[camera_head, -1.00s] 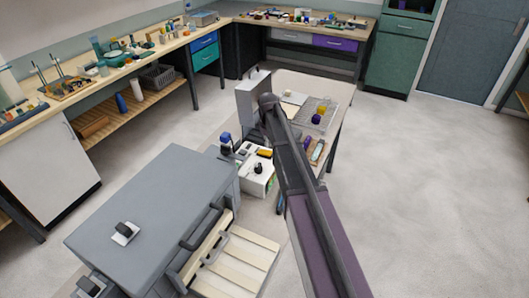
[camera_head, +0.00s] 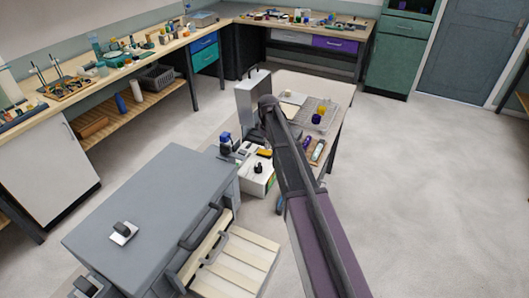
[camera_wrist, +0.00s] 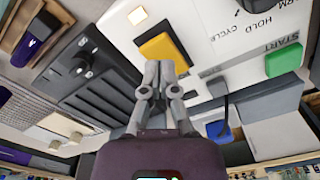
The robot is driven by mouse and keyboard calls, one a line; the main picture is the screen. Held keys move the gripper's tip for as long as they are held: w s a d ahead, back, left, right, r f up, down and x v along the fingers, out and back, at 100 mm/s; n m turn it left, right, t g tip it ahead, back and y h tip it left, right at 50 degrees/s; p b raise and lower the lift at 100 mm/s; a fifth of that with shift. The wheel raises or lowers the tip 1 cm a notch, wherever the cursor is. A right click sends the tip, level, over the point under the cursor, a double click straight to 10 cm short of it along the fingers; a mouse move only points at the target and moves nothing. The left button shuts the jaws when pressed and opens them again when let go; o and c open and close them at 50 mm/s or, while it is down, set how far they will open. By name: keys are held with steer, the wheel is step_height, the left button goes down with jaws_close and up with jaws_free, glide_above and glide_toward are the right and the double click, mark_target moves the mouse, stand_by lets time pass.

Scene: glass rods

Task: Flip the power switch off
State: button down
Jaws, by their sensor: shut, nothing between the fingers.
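In the wrist view, my gripper (camera_wrist: 161,70) has its fingers together and empty. Its tips are in front of a pale control panel (camera_wrist: 225,35), just below a yellow switch or button (camera_wrist: 163,47) in a dark surround. I cannot tell whether they touch it. The panel also has a green START button (camera_wrist: 284,59) and a small lit square (camera_wrist: 138,15). No label reading power is legible, so I cannot tell which control is the power switch or its position. In the head view my gripper is hidden, and a white box (camera_head: 257,184) with a dark knob stands left of my arm.
A black unit with a knob (camera_wrist: 85,60) lies left of the fingers in the wrist view. In the head view, a grey cabinet (camera_head: 150,205) with a small dark switch-like piece (camera_head: 123,230) stands at left. A wire tray (camera_head: 325,117) is behind. Floor at right is clear.

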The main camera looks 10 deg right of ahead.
mark_target(268, 152)
steer(key=shift+f+b, duration=1.15)
steer(key=shift+f, duration=0.05)
stand_by(1.0)
steer(key=shift+r, duration=0.15)
steer(key=shift+r+p, duration=3.4)
steer(key=shift+p, duration=0.15)
steer(key=s+f+m+b, duration=0.1)
steer(key=s+m, duration=0.3)
steer(key=s, duration=2.5)
steer(key=shift+m, duration=0.4)
